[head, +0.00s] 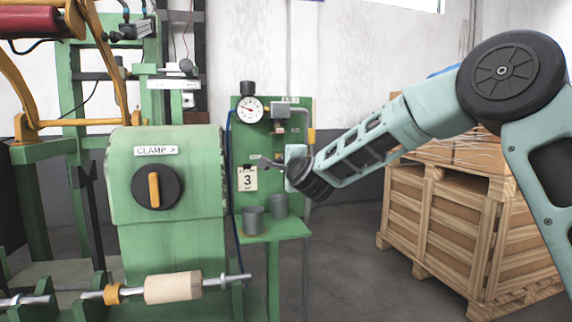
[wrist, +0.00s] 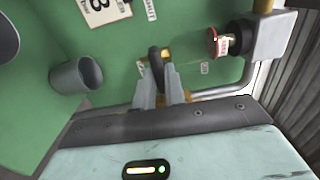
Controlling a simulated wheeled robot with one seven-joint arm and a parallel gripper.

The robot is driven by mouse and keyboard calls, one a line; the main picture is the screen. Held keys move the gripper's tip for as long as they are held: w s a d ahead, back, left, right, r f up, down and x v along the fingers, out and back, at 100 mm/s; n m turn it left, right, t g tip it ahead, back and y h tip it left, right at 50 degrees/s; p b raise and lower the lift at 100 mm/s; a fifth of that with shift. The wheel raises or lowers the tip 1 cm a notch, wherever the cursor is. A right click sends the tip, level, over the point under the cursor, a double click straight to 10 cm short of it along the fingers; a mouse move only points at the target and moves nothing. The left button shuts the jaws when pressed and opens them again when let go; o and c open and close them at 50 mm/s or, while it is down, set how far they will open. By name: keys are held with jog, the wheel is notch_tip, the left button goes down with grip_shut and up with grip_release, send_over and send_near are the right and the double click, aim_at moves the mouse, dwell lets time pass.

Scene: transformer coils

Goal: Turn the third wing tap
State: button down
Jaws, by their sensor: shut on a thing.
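The wing tap (wrist: 154,58) shows in the wrist view as a dark wing handle with a brass part beside it, in front of the green panel. My gripper (wrist: 164,82) has its two grey fingers closed around the dark handle. In the head view my gripper (head: 275,164) reaches the green panel (head: 240,135) from the right, beside a card with the number 3 (head: 247,179). The tap is too small there, and partly covered by my gripper, to read its angle.
A round gauge (head: 249,109) sits above on the panel. Two grey cups (head: 253,219) stand on the green shelf (head: 285,230) below. A red button (wrist: 213,42) on a grey box (wrist: 272,34) is close to my fingers. Wooden crates (head: 450,225) stand at right.

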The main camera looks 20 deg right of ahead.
jog(key=c, duration=1.5)
grip_release()
jog(key=shift+o, duration=0.2)
jog(key=s+b, duration=0.1)
jog(key=s, duration=1.6)
jog(key=shift+s, duration=0.2)
